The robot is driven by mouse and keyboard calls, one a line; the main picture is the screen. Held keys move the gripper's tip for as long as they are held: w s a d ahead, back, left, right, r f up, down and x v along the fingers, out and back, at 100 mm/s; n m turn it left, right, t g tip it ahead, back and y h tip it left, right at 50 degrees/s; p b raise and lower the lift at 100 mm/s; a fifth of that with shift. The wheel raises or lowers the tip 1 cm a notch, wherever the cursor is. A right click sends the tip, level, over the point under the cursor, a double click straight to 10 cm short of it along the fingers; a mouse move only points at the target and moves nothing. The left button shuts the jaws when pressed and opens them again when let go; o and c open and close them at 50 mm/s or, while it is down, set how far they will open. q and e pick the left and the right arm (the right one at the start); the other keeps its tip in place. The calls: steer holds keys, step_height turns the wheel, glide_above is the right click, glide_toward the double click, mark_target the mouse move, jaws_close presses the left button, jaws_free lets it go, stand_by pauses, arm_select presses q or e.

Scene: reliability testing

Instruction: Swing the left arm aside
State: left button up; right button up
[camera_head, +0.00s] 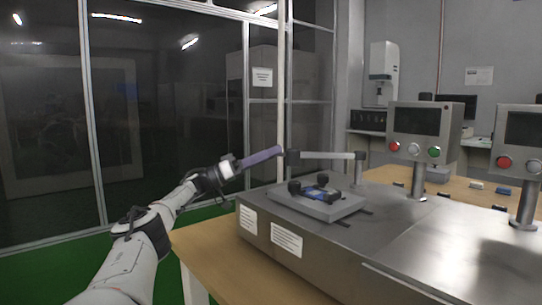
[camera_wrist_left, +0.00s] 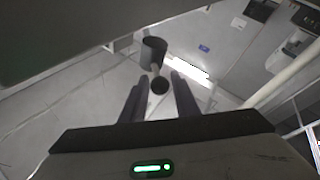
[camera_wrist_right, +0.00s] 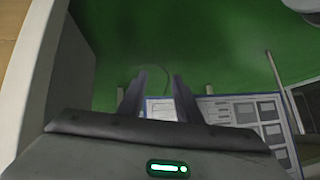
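A silver swing arm (camera_head: 328,155) with a black end piece (camera_head: 291,158) reaches leftward from a post (camera_head: 361,170) on the metal test bench (camera_head: 330,250). My left gripper (camera_head: 279,151) is beside this black end, its fingers pointing toward it. In the left wrist view my left gripper (camera_wrist_left: 158,78) has its fingers apart, with a dark round knob (camera_wrist_left: 160,85) in line between the tips and a dark cylinder (camera_wrist_left: 153,48) beyond. I cannot tell whether the fingers touch it. My right gripper (camera_wrist_right: 159,73) is open and empty above the green floor in the right wrist view.
A grey fixture block (camera_head: 318,204) holding a blue device with black knobs sits below the swing arm. Control boxes (camera_head: 424,131) (camera_head: 522,140) with buttons stand at the right. The wooden table edge (camera_head: 215,262) is near my left arm. Glass panels stand behind.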

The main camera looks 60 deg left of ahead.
arm_select(q)
steer(key=shift+o, duration=0.9)
